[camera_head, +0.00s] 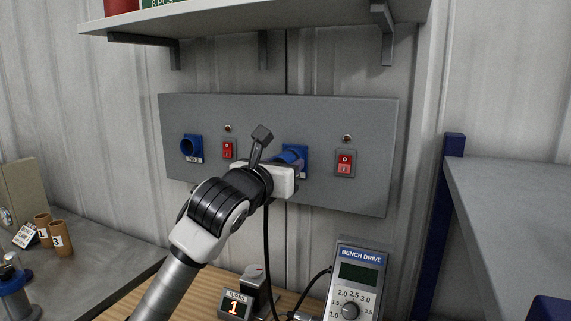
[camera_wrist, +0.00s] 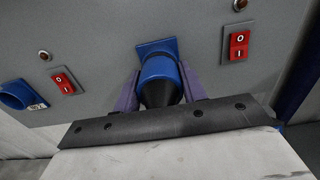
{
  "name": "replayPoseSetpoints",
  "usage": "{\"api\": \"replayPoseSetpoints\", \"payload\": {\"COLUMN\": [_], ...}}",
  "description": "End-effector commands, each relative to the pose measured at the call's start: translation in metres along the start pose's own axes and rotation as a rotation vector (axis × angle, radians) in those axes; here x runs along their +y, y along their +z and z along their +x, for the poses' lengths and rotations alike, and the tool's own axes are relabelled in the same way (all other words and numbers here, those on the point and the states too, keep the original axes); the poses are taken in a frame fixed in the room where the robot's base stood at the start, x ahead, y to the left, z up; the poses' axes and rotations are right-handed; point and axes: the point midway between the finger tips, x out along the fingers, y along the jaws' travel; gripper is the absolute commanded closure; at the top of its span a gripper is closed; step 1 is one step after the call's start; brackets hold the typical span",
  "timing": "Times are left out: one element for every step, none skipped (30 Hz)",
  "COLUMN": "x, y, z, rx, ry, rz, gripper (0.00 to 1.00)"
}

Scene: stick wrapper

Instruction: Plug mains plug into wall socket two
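My gripper (camera_wrist: 160,84) is at the right-hand blue socket (camera_wrist: 157,47) on the grey wall panel. Its purple fingers stand on both sides of the mains plug (camera_wrist: 160,93), close against it, and look shut on it. The plug's black tapered back points toward my wrist. A blue round body lies between it and the socket's square plate; the plug appears lined up with and up against the socket. I cannot tell how deep it sits. In the head view my gripper (camera_head: 296,174) hides most of the plug, and a black cable (camera_head: 267,255) hangs below.
Another blue socket (camera_head: 191,148), empty, is at the panel's left. Red switches (camera_head: 229,149) and (camera_head: 345,163) flank the sockets. A shelf (camera_head: 250,22) overhangs the panel. A bench drive meter (camera_head: 357,280) and a small display unit (camera_head: 235,304) stand on the wooden bench below.

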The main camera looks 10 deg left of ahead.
Motion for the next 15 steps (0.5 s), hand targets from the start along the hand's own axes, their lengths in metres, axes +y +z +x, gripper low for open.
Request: {"api": "replayPoseSetpoints", "payload": {"x": [-0.0001, -0.0001, -0.0001, -0.0001, -0.0001, -0.0001, 0.0000, 0.0000, 0.0000, 0.0000, 0.0001, 0.0001, 0.0001, 0.0001, 0.0001], "y": [-0.0001, -0.0001, 0.0003, 0.0003, 0.0003, 0.0002, 0.0001, 0.0000, -0.0001, -0.0002, -0.0002, -0.0003, -0.0003, -0.0003, -0.0002], "z": [0.0001, 0.0001, -0.0001, -0.0001, -0.0002, -0.0005, -0.0009, -0.0014, -0.0022, -0.0030, -0.0038, -0.0051, -0.0061, -0.0070, -0.0083], "rx": [0.000, 0.000, -0.001, -0.001, -0.001, -0.001, -0.001, -0.001, -0.001, -0.001, -0.001, -0.001, -0.001, -0.001, -0.002], "ry": [0.000, 0.000, 0.000, 0.000, 0.000, 0.000, 0.000, 0.000, 0.000, 0.000, 0.000, 0.000, 0.000, 0.000, 0.000], "rz": [0.000, 0.000, 0.000, 0.000, 0.000, 0.000, 0.000, 0.000, 0.000, 0.000, 0.000, -0.001, -0.001, -0.001, 0.000], "gripper": [0.81, 0.85, 0.86, 0.86, 0.86, 0.86, 0.86, 0.86, 0.86, 0.86, 0.86, 0.86, 0.86, 0.86, 0.86]}}
